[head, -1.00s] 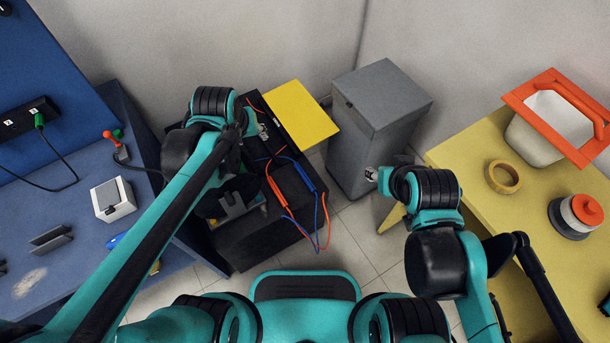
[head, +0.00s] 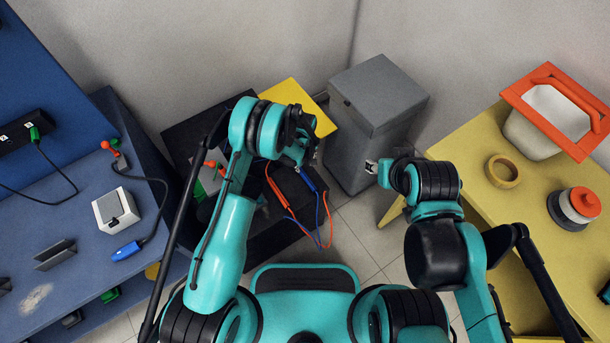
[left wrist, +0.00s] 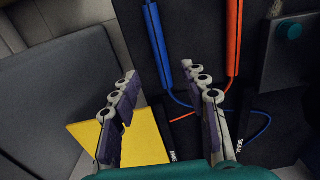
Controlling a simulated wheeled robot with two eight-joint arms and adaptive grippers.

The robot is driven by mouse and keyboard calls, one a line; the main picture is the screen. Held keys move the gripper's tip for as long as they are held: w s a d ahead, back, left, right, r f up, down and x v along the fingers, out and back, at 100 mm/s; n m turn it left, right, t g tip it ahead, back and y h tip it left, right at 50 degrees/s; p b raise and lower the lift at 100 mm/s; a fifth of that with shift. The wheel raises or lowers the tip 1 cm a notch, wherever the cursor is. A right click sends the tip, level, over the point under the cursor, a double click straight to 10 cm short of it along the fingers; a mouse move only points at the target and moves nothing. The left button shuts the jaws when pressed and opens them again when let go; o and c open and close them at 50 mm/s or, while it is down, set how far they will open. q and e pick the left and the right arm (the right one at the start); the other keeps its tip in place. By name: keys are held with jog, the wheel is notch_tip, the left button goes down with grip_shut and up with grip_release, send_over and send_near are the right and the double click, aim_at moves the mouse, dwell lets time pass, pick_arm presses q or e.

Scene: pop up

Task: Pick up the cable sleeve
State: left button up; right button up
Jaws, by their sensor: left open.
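No thing is plainly marked as the cable sleeve. The nearest candidates are a blue tube (head: 308,179) and an orange-red tube (head: 277,188) with thin leads, on the black bench. In the left wrist view the blue tube (left wrist: 158,42) and the orange tube (left wrist: 234,36) lie side by side beyond my fingers. My left gripper (left wrist: 164,115) is open and empty, its two fingers apart, with the yellow panel behind its left finger. In the head view my left wrist hides part of the bench. My right arm is folded at the right; its fingers do not show clearly.
The blue table (head: 70,215) at left holds a white box (head: 115,211). The yellow table (head: 466,150) at right holds a tape ring (head: 502,170) and an orange-rimmed container (head: 532,130).

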pick_arm(q)
jog(key=b, duration=0.1)
send_over(305, 176)
notch_tip(305, 176, down, 4)
jog(key=shift+s+f, duration=0.1)
jog(key=shift+f, duration=0.1)
notch_tip(305, 176, down, 5)
jog(key=b, duration=0.3)
jog(key=shift+f, duration=0.1)
jog(key=shift+c, duration=0.6)
grip_shut()
